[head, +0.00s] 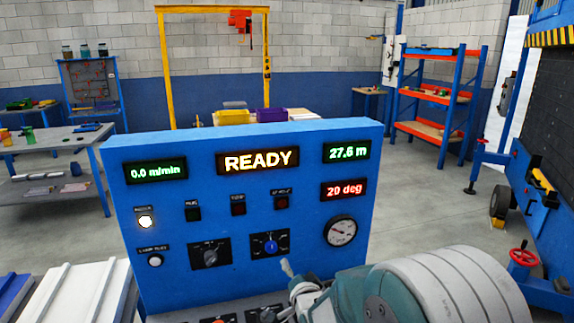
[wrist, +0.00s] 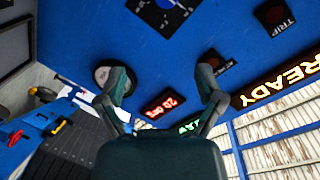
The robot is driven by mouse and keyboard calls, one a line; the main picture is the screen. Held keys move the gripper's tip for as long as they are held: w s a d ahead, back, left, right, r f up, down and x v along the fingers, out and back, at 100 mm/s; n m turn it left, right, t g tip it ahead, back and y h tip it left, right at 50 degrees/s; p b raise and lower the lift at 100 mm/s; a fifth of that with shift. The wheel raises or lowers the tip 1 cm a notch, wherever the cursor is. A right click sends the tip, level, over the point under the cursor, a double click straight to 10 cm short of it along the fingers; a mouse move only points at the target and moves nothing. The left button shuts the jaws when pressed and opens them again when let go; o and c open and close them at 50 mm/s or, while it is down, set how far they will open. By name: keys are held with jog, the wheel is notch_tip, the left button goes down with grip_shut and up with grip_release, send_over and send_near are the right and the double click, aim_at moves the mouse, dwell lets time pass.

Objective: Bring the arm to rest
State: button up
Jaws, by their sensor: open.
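My gripper (wrist: 163,86) is open and empty in the wrist view, its two dark fingers spread apart before the blue panel. The blue control panel (head: 120,210) stands in the middle of the head view, and its face also shows in the wrist view (wrist: 90,30). The round gauge (head: 340,231) shows in the wrist view beside the left finger (wrist: 103,75). My arm (head: 385,290) lies across the lower right of the head view, in front of the panel's lower right part. I cannot tell whether any part of it touches the panel.
Displays read READY (head: 258,161), 0.0 m/min, 27.6 m and a red 20 deg (head: 344,189). A white lamp (head: 145,222) is lit. Two rotary knobs sit below. Blue machinery (head: 540,225) stands right, a workbench (head: 55,140) left. Open floor (head: 425,205) lies behind the panel.

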jog(key=s+d+r+n+g+h, duration=0.1)
jog(key=s+d+r+n+g, duration=0.1)
jog(key=s+d+r, duration=0.3)
jog(key=s+d+r+n+g+h, duration=0.1)
jog(key=s+d+r+n+g, duration=0.2)
jog(key=s, duration=0.4)
jog(key=s+d+n+g+h, duration=0.1)
jog(key=s+d+g, duration=0.1)
jog(key=s, duration=0.8)
jog(key=s+d+n+g, duration=0.1)
jog(key=s+d+g, duration=0.2)
jog(key=s, duration=0.7)
jog(key=shift+d+r+h, duration=0.4)
jog(key=shift+r, duration=0.05)
jog(key=shift+w, duration=0.1)
